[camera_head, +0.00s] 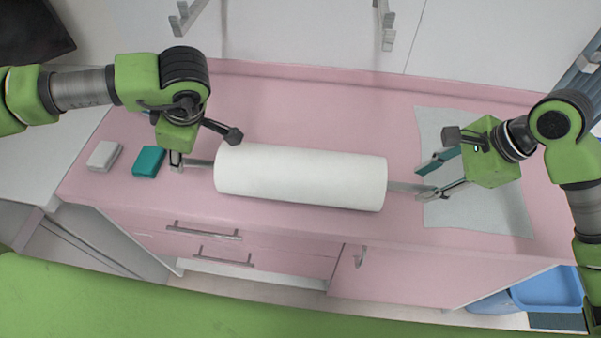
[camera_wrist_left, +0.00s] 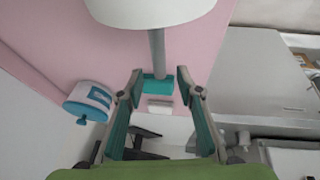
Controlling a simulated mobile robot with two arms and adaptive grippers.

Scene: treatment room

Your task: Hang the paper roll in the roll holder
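The white paper roll (camera_head: 300,177) lies crosswise over the pink counter, with a grey rod sticking out at both ends. The roll holder is a pair of grey wall brackets, the left one (camera_head: 185,17) and the right one (camera_head: 387,27), both empty. My left gripper (camera_head: 177,162) is at the rod's left end; in the left wrist view its fingers (camera_wrist_left: 158,83) are apart, with the rod (camera_wrist_left: 157,52) reaching down toward the gap. My right gripper (camera_head: 430,178) is at the rod's right end, its fingers apart. Contact with the rod is unclear.
A teal box (camera_head: 149,161) and a white box (camera_head: 104,155) sit on the pink counter (camera_head: 300,105) at the left. A pale sheet (camera_head: 480,205) lies under the right gripper. A blue bin (camera_head: 545,288) stands low at the right.

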